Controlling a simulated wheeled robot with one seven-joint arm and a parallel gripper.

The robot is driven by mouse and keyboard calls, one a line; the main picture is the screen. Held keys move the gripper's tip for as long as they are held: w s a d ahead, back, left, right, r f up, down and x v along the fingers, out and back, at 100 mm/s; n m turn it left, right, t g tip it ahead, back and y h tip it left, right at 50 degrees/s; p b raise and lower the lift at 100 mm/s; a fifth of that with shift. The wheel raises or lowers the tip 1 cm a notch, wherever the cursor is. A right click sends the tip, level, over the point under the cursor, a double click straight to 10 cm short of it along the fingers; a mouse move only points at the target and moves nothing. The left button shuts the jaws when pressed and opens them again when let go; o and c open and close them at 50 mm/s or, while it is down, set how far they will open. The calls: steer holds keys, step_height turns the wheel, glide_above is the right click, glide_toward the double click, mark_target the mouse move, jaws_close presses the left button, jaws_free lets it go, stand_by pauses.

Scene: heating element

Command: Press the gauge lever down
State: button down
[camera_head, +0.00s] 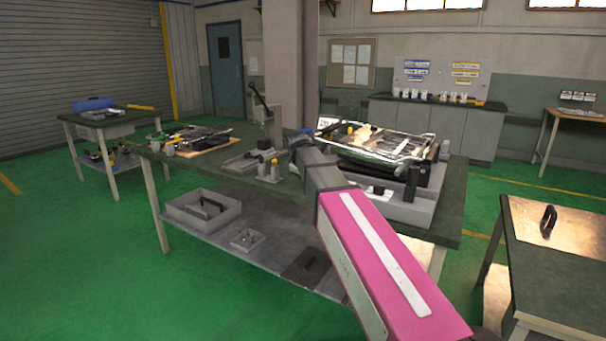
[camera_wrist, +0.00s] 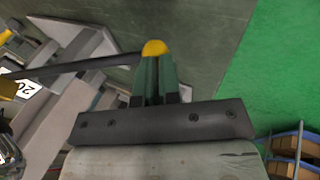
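A black lever (camera_head: 260,101) slants up and to the left from a grey upright fixture (camera_head: 273,130) on the workbench; I take it for the gauge lever. In the wrist view a dark rod (camera_wrist: 70,68) runs from the left to the tip of my gripper (camera_wrist: 154,58). The two green fingers are together, with almost no gap. A rounded yellow end (camera_wrist: 154,47) shows at their tips; I cannot tell whether it is part of the fingers or a knob beyond them. In the head view my arm hides the fingers.
The green workbench (camera_head: 225,172) also carries a shiny metal tray (camera_head: 400,147) at right and small posts with yellow tops (camera_head: 274,166) in front of the fixture. A grey bin (camera_head: 203,210) sits on the lower shelf. A side table (camera_head: 555,260) stands at right. Green floor is clear at left.

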steer(key=shift+f, duration=0.25)
steer(key=v, duration=1.4)
steer(key=shift+s+a, duration=0.3)
steer(key=shift+s, duration=0.1)
